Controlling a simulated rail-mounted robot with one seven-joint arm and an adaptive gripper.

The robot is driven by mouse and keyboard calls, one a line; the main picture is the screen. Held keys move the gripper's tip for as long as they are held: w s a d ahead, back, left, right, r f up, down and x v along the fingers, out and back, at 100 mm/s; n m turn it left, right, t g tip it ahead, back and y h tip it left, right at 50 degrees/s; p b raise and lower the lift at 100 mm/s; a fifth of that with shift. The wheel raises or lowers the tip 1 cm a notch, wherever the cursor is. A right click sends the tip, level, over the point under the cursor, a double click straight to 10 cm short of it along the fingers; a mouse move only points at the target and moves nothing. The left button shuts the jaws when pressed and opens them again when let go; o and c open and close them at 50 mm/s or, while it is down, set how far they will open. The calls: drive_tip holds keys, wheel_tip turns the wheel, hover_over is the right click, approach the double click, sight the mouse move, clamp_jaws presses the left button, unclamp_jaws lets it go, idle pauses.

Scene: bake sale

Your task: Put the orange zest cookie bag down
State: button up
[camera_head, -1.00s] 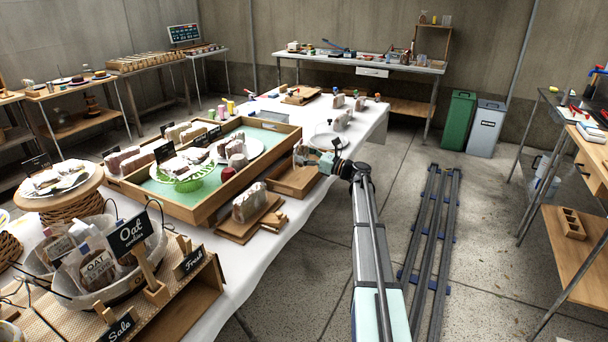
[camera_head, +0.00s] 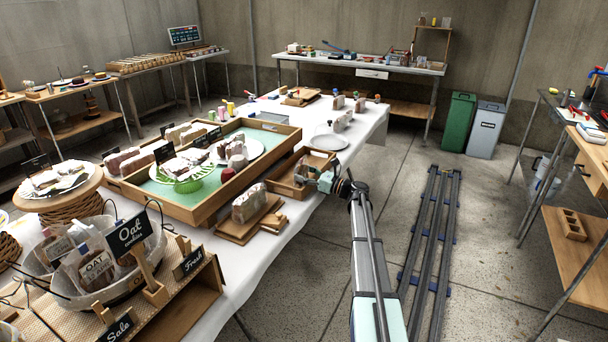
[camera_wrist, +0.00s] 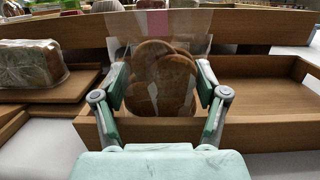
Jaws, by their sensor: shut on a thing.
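My gripper (camera_head: 312,179) is shut on a clear bag of round brown cookies (camera_wrist: 160,78), taken here as the orange zest cookie bag. The bag is upright between the fingers, which also show in the wrist view (camera_wrist: 161,98). In the head view the bag (camera_head: 301,169) is small and partly covered by the gripper. It is at a small open wooden tray (camera_head: 322,155), within its outline. In the wrist view the bag's lower edge meets the tray's near wall (camera_wrist: 270,133); I cannot tell whether it touches the tray floor.
A large wooden display tray (camera_head: 205,209) with a green base stands left of the small tray. A wrapped loaf (camera_head: 249,203) sits on a wooden board (camera_head: 232,232) nearer me. A grey plate (camera_head: 329,142) lies behind. The right part of the small tray (camera_wrist: 263,92) is empty.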

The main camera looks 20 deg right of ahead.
drive_tip(key=shift+f, duration=0.15)
drive_tip(key=o, duration=0.8)
drive_tip(key=shift+r, duration=0.2)
